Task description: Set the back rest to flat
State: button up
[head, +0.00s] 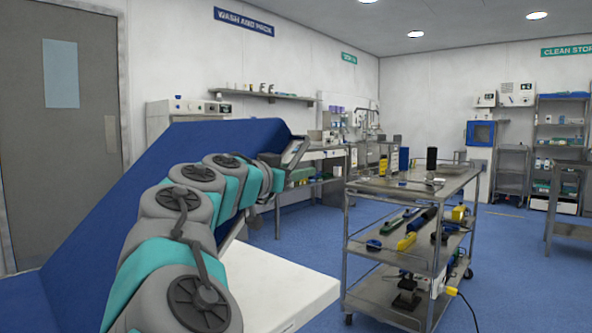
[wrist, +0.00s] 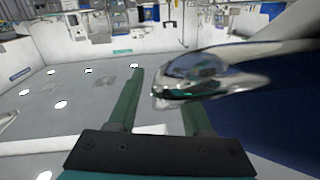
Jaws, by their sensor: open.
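The back rest (head: 200,140) is a blue padded panel, raised and tilted, at the left of the head view. Its blue surface also fills the right side of the wrist view (wrist: 285,95). My arm reaches along it, and my gripper (head: 272,160) is by its upper right corner. A metal bar (head: 297,151) stands out beside that corner. In the wrist view my gripper (wrist: 163,92) is open, with green fingers. A shiny rounded metal end (wrist: 205,75) lies across the right finger and hides its tip. I cannot tell whether they touch.
A white flat surface (head: 280,290) lies below my arm. A steel cart (head: 420,185) with tools on its shelves stands to the right. A counter and wall shelf (head: 265,95) are behind. Blue floor (head: 515,270) is clear at the right.

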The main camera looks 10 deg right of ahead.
jog(key=shift+c, duration=0.3)
grip_shut()
dwell(1.0)
